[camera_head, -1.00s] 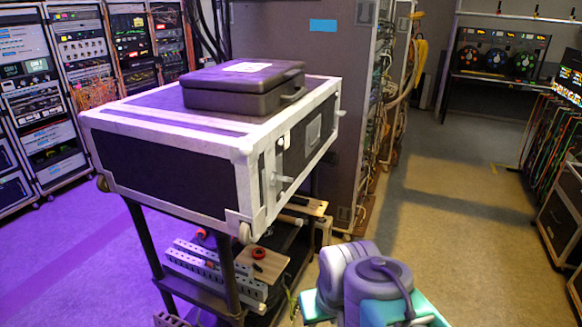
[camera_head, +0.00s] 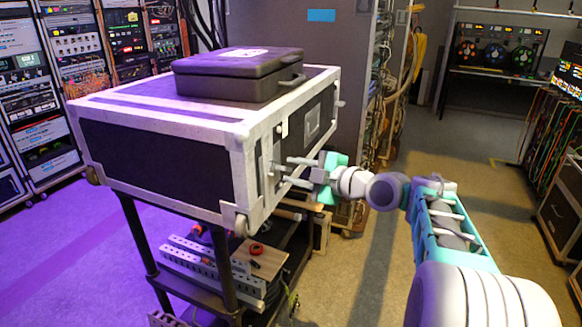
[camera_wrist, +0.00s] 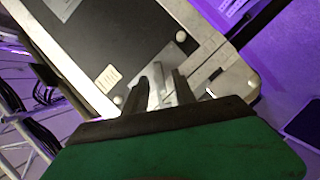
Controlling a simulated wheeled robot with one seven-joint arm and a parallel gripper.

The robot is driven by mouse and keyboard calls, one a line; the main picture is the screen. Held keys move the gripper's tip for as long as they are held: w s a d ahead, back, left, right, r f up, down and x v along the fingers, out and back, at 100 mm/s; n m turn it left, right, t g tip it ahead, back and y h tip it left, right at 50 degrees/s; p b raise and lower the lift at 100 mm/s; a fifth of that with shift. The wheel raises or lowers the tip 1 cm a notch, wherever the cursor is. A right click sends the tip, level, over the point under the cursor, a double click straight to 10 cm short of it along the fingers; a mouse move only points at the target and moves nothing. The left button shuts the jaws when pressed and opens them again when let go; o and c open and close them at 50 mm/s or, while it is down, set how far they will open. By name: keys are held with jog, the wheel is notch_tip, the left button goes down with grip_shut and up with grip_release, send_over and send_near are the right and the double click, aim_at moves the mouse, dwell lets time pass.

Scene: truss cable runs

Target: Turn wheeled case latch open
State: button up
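The wheeled case (camera_head: 160,160) is black with pale metal edges and lies on a cart. Its narrow face towards my arm carries a small metal latch (camera_head: 274,168) near the front corner. My gripper (camera_head: 288,170) is at this face with its two fingers apart, one above the other in the head view. In the wrist view the fingertips (camera_wrist: 161,82) reach either side of a silvery metal piece (camera_wrist: 158,98) that looks like the latch. A gap shows between the fingers; I cannot tell if they touch it. The latch is partly hidden by the fingers.
A smaller dark case (camera_head: 238,76) lies on top of the wheeled case. Below, the cart's shelf holds perforated metal bars (camera_head: 205,262) and a board with a red roll (camera_head: 257,249). A rack with cables stands behind; the floor at right is open.

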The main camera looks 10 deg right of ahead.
jog(key=shift+x, duration=0.8)
jog(key=shift+c, duration=0.3)
grip_shut()
